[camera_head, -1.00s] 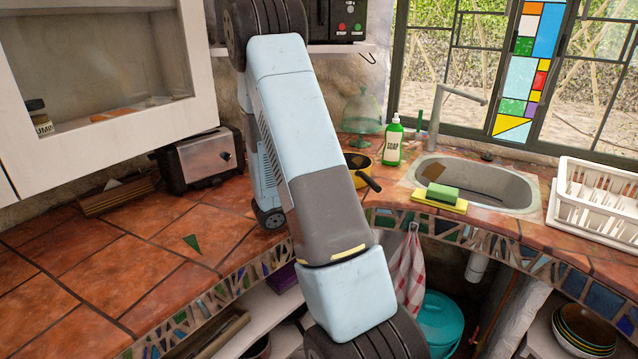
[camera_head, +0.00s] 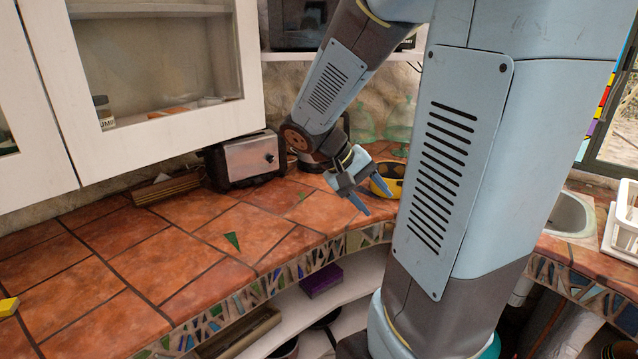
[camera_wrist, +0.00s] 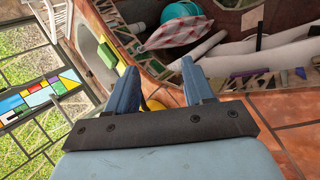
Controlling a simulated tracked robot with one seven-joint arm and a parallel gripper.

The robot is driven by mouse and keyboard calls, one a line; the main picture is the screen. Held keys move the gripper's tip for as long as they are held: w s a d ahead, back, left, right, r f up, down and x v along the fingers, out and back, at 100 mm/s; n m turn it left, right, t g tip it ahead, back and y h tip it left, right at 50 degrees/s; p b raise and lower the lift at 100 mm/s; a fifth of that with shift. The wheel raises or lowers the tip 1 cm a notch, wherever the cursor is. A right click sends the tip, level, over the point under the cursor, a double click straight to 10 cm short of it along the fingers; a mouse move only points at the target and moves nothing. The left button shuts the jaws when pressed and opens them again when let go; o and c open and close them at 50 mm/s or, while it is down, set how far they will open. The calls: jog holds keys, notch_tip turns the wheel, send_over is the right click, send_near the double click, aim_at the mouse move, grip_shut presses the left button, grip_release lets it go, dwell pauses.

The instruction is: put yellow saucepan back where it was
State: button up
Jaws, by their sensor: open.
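The yellow saucepan (camera_head: 396,186) sits on the tiled counter (camera_head: 200,212) near its inner edge, at the centre of the head view. My arm and gripper hide part of it, and its handle cannot be made out. My gripper (camera_head: 377,204) is open, its fingers pointing down and right, at the near left side of the saucepan. In the head view they overlap, so I cannot tell whether they touch. In the wrist view a bit of yellow (camera_wrist: 153,104) shows behind the open fingers (camera_wrist: 158,70). Nothing is clearly held between them.
A toaster (camera_head: 243,160) stands left of my gripper, with a wall cabinet (camera_head: 160,125) above. A green glass dome (camera_head: 398,120) is behind the saucepan. A sink (camera_head: 571,215) and white dish rack (camera_head: 627,215) are at right. The left counter is mostly clear.

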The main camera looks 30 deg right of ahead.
jog(key=s+a+r+n+t+y, duration=0.1)
jog(key=s+a+r+t+y, duration=0.1)
jog(key=a, duration=0.5)
jog(key=s+a+r+n+t+y, duration=0.1)
jog(key=s+a+r+t+y, duration=0.2)
jog(key=a+r+t+y, duration=0.2)
jog(key=a+r+t, duration=0.1)
jog(key=a+r, duration=0.1)
jog(key=a, duration=0.1)
jog(key=shift+n+t, duration=0.3)
jog(key=shift+n, duration=0.1)
